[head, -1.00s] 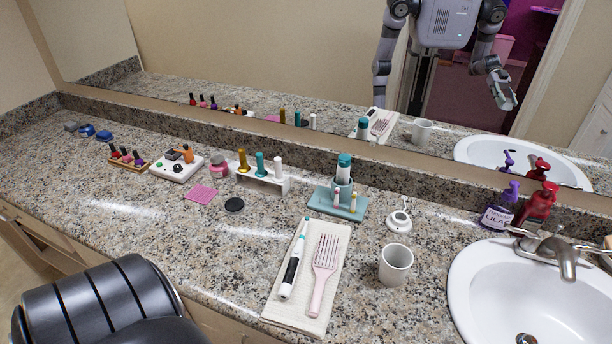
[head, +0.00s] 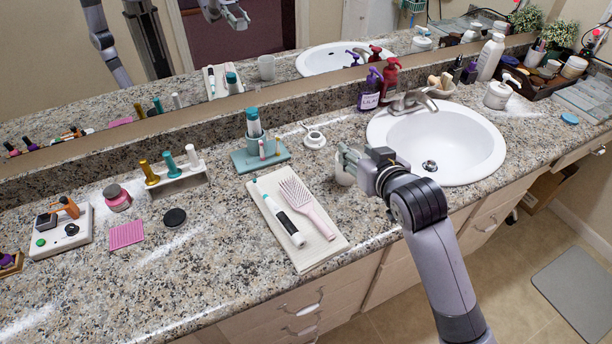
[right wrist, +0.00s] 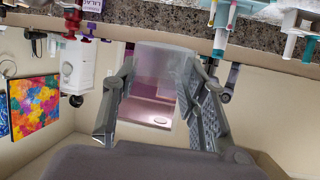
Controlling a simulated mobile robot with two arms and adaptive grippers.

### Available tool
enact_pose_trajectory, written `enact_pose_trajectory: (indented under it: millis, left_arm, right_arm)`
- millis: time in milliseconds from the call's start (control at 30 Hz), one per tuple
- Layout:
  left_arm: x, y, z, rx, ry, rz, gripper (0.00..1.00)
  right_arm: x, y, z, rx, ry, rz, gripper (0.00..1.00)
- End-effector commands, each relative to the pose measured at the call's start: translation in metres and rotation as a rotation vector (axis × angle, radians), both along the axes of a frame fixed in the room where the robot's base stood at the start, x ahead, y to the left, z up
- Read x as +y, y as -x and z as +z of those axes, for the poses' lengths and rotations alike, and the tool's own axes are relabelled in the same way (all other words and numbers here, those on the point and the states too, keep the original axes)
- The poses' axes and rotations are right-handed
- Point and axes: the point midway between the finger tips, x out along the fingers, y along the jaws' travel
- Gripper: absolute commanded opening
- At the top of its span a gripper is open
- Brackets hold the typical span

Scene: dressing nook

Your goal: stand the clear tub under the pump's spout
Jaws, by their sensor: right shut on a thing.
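The clear tub (head: 345,166), a frosted cup-like vessel, is upright on or just above the counter, right of the towel; I cannot tell whether it touches. My right gripper (head: 361,165) is shut on it from the right, hiding part of it. In the right wrist view the tub (right wrist: 165,62) sits between the two fingers (right wrist: 163,95). Several pumps show: a purple one (head: 369,92) and a red one (head: 389,78) behind the sink, a squat white one (head: 499,93) and a tall white bottle (head: 490,58) right of it. My left gripper is out of view.
The sink (head: 440,145) with its faucet (head: 412,100) lies right of the gripper. A towel (head: 300,228) with a brush and a white-teal wand lies left. A small white round item (head: 314,139) and a teal tray (head: 262,158) stand behind.

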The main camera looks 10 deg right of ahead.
Motion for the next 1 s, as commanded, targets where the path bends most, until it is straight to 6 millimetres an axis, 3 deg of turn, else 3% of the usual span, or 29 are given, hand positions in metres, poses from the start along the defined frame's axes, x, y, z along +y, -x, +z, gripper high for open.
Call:
enact_pose_trajectory:
  millis: [67, 167, 700, 1000]
  left_arm:
    - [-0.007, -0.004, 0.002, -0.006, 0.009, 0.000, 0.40]
    - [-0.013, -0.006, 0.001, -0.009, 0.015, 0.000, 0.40]
    - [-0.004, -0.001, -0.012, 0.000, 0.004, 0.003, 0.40]
    - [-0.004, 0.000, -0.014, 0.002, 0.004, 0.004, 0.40]
  right_arm:
    - [0.002, -0.010, 0.011, -0.002, -0.002, 0.014, 0.07]
    - [0.004, -0.014, 0.006, 0.004, -0.002, 0.025, 0.07]
    - [0.004, -0.014, -0.126, 0.005, -0.003, 0.026, 0.07]
    - [0.004, -0.013, -0.157, 0.005, -0.003, 0.026, 0.07]
